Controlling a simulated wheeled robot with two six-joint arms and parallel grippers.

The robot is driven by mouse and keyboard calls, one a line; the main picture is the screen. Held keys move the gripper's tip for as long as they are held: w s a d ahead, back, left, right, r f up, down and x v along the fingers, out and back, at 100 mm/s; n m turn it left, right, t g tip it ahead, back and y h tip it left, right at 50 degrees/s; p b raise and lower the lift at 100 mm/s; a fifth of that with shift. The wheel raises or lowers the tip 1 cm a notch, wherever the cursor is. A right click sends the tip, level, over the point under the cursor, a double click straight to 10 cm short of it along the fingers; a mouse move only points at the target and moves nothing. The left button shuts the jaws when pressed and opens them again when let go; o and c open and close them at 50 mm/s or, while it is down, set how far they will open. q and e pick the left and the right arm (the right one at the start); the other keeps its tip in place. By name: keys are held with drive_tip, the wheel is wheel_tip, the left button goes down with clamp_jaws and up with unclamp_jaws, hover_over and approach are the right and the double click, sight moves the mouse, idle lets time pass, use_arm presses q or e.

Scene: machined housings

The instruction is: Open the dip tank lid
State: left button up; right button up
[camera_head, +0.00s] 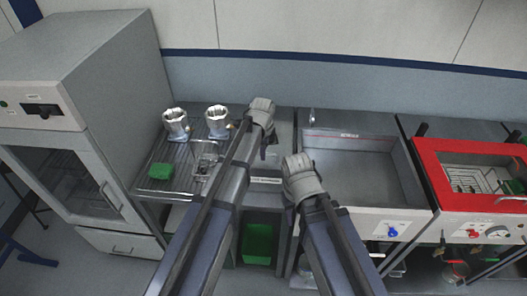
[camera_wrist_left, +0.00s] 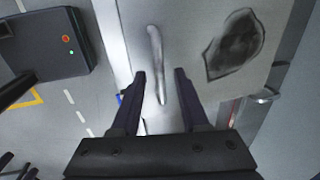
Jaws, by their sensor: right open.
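A narrow grey-topped unit (camera_head: 283,122) with a front label stands between the wire rack and the steel basin; it appears to be the dip tank, largely hidden by my arms. My left gripper (camera_head: 262,106) is over its far part. In the left wrist view, my left gripper (camera_wrist_left: 160,74) is open, its two fingers apart. A pale bar handle (camera_wrist_left: 156,50) on a light flat panel (camera_wrist_left: 190,25) lies in line with the gap between them; I cannot tell whether they touch it. My right gripper (camera_head: 297,163) is open, nearer the front edge.
Two metal housings (camera_head: 217,121) and a green block (camera_head: 160,171) are on the wire rack (camera_head: 150,190) at left. A steel basin (camera_head: 365,175) and a red-framed tank (camera_head: 425,160) stand to the right. A white oven (camera_head: 80,110) stands far left. A green bin (camera_head: 258,243) is below.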

use_arm(q)
clamp_jaws()
idle(1.3)
